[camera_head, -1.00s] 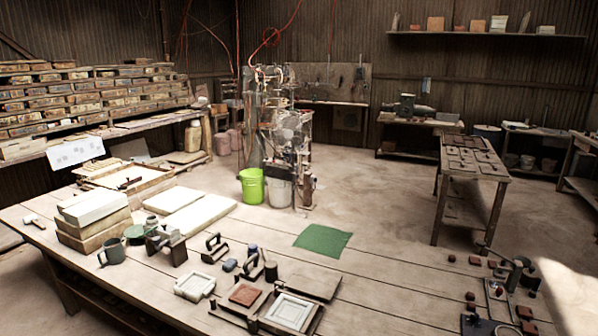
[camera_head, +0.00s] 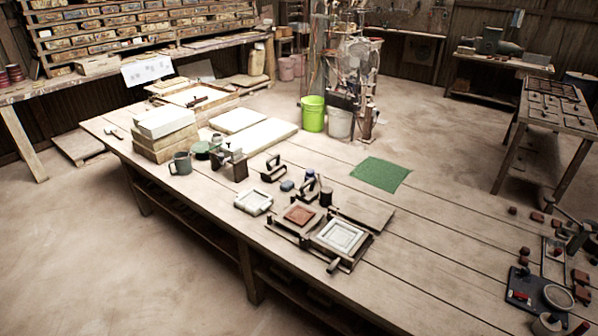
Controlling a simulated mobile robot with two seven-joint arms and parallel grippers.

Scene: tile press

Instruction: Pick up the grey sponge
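A small blue-grey lump (camera_head: 287,186) lies on the long wooden table, between a dark-handled tool (camera_head: 273,169) and a small dark upright cylinder (camera_head: 326,197). It may be the grey sponge, but it is too small to tell for sure. No other grey sponge can be made out. Neither of my grippers shows in the head view.
Open floor (camera_head: 130,265) lies in front of the table at left.

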